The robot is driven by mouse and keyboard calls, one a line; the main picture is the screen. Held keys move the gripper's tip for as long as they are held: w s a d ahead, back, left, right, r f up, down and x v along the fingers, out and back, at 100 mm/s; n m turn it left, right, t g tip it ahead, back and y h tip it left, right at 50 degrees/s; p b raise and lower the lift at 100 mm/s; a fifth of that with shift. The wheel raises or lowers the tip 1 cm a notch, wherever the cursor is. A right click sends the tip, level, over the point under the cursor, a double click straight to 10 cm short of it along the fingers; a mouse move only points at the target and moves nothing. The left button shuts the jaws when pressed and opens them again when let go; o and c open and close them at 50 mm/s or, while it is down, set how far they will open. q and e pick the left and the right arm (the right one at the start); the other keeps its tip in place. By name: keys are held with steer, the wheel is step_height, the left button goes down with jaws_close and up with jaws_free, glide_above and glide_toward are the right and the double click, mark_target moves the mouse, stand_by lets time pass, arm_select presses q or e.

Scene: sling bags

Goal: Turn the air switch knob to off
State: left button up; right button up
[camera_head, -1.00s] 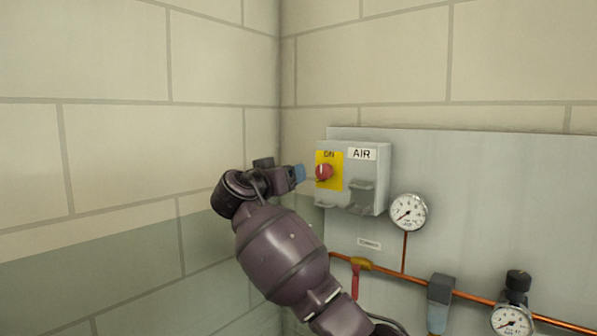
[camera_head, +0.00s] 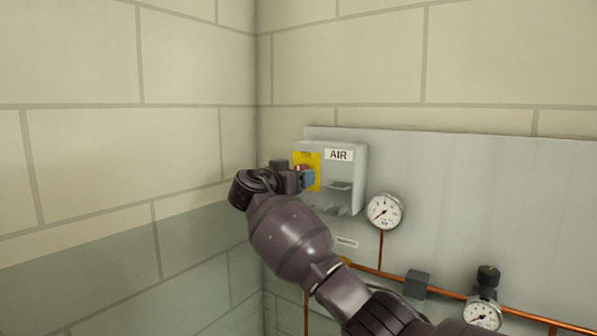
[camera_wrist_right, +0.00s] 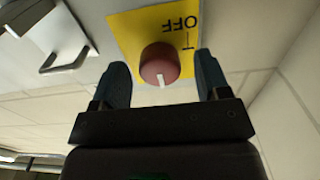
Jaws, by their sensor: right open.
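The red knob (camera_wrist_right: 160,65) sits on a yellow plate (camera_wrist_right: 150,20) in the right wrist view. Its white mark points down in that view, away from the upside-down "OFF" label. In the head view, the knob (camera_head: 304,167) is mostly hidden behind my right gripper (camera_head: 307,178), on the grey box (camera_head: 352,160) labelled "AIR". My right gripper (camera_wrist_right: 163,78) is open, with one dark blue finger on each side of the knob and visible gaps between. My left gripper is not in view.
A grey wall panel (camera_head: 440,170) holds a round gauge (camera_head: 384,211), a copper pipe (camera_head: 450,291) and a second gauge (camera_head: 483,314) at lower right. A hasp (camera_wrist_right: 65,50) sticks out beside the yellow plate. The block wall's corner is close on the left.

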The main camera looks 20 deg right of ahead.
steer(key=shift+w+d, duration=0.35)
steer(key=shift+d, duration=0.2)
steer(key=shift+c, duration=0.3)
steer(key=c, duration=0.9)
steer(key=shift+o, duration=0.2)
